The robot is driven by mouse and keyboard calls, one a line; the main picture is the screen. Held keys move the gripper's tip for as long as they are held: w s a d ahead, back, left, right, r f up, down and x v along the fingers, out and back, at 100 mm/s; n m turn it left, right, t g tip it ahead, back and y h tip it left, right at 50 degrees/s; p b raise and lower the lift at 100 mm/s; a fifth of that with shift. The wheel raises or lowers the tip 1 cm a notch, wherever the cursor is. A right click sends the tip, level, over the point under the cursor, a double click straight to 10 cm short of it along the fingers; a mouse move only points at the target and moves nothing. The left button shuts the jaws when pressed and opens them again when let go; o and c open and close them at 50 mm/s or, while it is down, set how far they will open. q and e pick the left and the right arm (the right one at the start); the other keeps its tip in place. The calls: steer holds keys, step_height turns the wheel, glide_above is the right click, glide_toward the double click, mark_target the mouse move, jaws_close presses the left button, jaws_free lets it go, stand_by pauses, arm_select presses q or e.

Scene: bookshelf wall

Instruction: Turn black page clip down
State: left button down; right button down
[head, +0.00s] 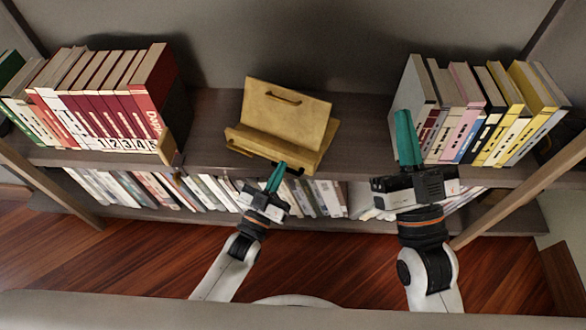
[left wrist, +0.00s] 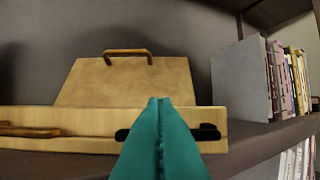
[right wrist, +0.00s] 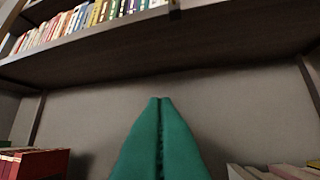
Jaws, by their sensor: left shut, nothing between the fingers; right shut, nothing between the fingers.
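A wooden book stand (head: 288,121) stands on the shelf between two rows of books. In the left wrist view, its tilted back panel (left wrist: 95,85) rises behind a front ledge (left wrist: 75,118). The black page clip (left wrist: 208,132) lies roughly level across the right part of the ledge. Its middle is hidden behind my left gripper (left wrist: 159,102), and its other end shows just left of the fingers. My left gripper (head: 282,165) is shut and empty at the stand's front edge; touching cannot be told. My right gripper (head: 402,114) is shut and empty, right of the stand.
A brown clip (left wrist: 30,131) lies on the ledge's left part. Books stand at the left (head: 110,95) and right (head: 485,110) of the shelf (head: 210,115). A lower shelf holds more books. Bare shelf lies on both sides of the stand.

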arm_select(q)
steer(key=shift+n, duration=0.3)
arm_select(e)
steer(key=shift+w, duration=0.1)
steer(key=shift+r, duration=0.1)
